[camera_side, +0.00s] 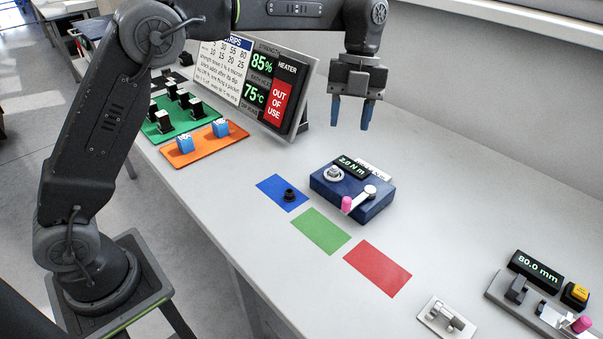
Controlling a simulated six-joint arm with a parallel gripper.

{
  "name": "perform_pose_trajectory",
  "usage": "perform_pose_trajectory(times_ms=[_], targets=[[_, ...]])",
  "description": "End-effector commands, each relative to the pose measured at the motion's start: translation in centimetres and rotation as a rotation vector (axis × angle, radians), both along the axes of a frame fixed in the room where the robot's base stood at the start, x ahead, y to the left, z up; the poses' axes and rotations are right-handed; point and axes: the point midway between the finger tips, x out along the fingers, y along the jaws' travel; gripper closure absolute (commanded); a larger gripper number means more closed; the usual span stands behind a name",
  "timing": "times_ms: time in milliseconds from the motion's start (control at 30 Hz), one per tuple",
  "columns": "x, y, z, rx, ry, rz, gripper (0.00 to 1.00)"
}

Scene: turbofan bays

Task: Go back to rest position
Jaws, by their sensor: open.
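My gripper (366,112) hangs fingers-down above the back of the bench, well clear of the surface. Its two blue-tipped fingers are a little apart with nothing between them. Below it, slightly nearer the camera, stands a dark blue torque device (354,203). That device has a display reading 2.0 Nm, a round metal knob and a lever with a pink end. No object touches the gripper.
A screen (258,88) stands behind a green tray (181,128) and an orange tray (205,149) with two blue cubes. Flat blue (271,184), green (321,230) and red (377,267) patches lie in front. A black knob (289,195) sits on the blue patch. An 80.0 mm device (535,268) stands right.

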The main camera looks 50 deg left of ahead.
Motion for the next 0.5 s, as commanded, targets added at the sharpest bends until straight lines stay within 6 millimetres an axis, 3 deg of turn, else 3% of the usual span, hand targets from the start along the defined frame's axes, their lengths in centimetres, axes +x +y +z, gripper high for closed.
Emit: perform_pose_trajectory(times_ms=[33,200,500], targets=[[-1.4,0.8,1.6,0.029,-0.031,0.125,0.54],[-5.7,2.9,4.6,0.1,-0.113,0.574,0.54],[-14.9,6.3,6.1,0.087,-0.226,1.37,0.54]])
